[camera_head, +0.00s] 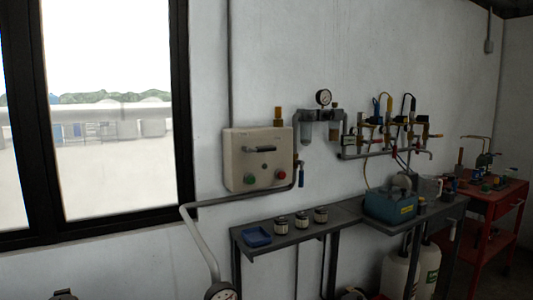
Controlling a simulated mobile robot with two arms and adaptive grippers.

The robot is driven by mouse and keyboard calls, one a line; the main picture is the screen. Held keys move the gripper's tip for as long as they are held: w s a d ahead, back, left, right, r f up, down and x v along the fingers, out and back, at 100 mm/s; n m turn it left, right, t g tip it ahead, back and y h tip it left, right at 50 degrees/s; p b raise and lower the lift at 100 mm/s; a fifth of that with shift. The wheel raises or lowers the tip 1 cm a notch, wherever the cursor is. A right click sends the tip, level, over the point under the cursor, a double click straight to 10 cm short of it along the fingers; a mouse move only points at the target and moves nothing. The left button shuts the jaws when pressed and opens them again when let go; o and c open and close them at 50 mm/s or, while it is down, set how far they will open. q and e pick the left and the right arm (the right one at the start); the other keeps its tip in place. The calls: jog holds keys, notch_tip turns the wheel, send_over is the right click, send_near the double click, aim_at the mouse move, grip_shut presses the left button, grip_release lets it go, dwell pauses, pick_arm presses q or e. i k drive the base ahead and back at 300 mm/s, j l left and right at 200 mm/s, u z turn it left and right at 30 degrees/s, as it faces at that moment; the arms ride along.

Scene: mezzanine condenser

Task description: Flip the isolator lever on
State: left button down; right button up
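A cream control box (240,165) is mounted on the white wall, right of the window. A dark lever (262,149) lies roughly horizontal across its upper front; it looks like the isolator lever, though its exact setting is too small to read. Below it are a green button (250,179) on the left and a red button (280,174) on the right.
A grey bench (345,214) below right holds a blue tray (257,237), several small jars and a teal machine (390,207). A blue-handled valve (301,175) hangs right of the box. The wall before the box is clear.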

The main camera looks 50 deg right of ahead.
aim_at(260, 149)
jog(key=z, duration=1.6)
jog(key=i+l+z, duration=0.4)
jog(key=i+z, duration=0.15)
jog(key=i, duration=0.2)
jog(key=i+l+z, duration=0.1)
jog(key=i+z, duration=0.15)
jog(key=i, duration=0.15)
